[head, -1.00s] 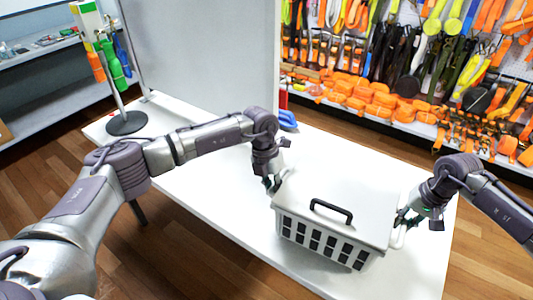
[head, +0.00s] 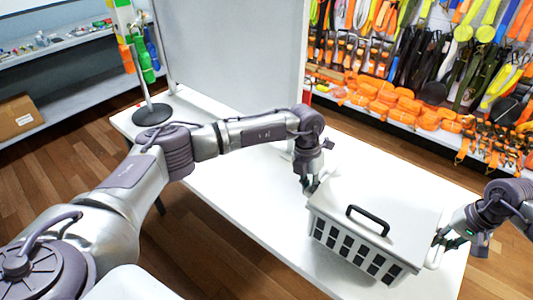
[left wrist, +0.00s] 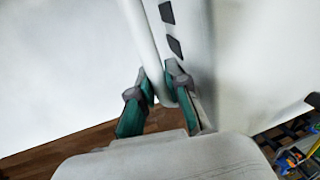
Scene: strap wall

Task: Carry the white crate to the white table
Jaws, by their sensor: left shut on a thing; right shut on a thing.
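The white crate (head: 322,230) has a flat lid, a black handle on top and rows of dark openings in its side. It appears over the white table (head: 225,205) in the head view; I cannot tell whether its base touches the top. My left gripper (head: 310,186) is shut on the crate's left side grip. In the left wrist view, the left fingers (left wrist: 160,92) close around a white bar beside the crate wall (left wrist: 188,35). My right gripper (head: 445,241) is shut on the grip at the crate's right side. The crate's far side and base are hidden.
A grey panel (head: 230,55) stands along the table's back. A stand with a round dark base (head: 152,115) and hanging green straps is at the far left. Orange straps (head: 390,100) fill the shelf behind. The table's left part is bare. A cardboard box (head: 18,117) sits on the left shelf.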

